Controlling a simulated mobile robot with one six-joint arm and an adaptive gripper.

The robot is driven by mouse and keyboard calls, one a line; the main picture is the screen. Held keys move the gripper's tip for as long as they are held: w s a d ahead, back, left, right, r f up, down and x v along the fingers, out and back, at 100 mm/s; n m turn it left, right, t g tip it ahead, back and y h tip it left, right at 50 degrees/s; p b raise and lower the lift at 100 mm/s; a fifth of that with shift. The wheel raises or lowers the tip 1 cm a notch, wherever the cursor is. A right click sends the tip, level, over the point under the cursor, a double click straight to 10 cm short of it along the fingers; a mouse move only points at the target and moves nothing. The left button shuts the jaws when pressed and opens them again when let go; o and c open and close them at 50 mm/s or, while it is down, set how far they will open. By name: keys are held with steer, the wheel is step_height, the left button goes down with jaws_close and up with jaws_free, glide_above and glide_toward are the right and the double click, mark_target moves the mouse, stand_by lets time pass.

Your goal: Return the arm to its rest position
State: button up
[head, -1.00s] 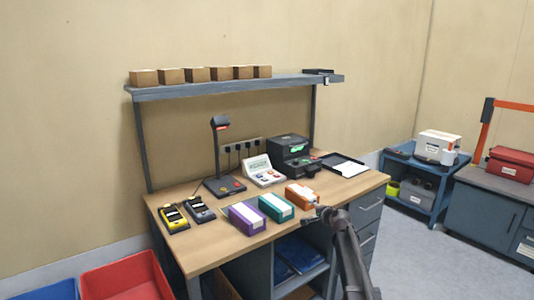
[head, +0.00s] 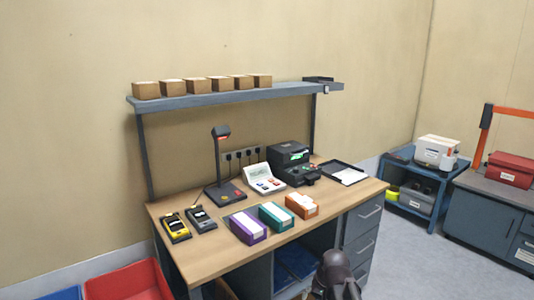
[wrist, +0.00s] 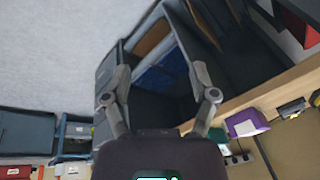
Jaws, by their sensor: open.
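My arm (head: 339,272) shows at the bottom of the head view, low in front of the desk and below its top. My gripper (wrist: 161,70) is open and empty in the wrist view, its two fingers spread apart. Beyond the fingers is the desk's open lower compartment with blue contents (wrist: 168,72). My gripper's fingers cannot be made out in the head view. A purple box (head: 245,227), a teal box (head: 273,216) and an orange box (head: 302,206) stand in a row on the desk top, apart from my arm.
The wooden desk (head: 212,258) carries two handheld devices, a lamp-like stand (head: 221,165), a black machine (head: 290,160) and a clipboard tray (head: 343,173). A red bin (head: 127,281) is at lower left. A blue cart (head: 428,172) stands right; the floor between is clear.

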steer(key=s+d+n+g+h, duration=0.1)
steer(key=s+d+g+h, duration=0.1)
steer(key=s, duration=0.7)
steer(key=shift+r+n+p, duration=0.25)
steer(key=shift+n+p, duration=0.05)
steer(key=shift+p, duration=0.1)
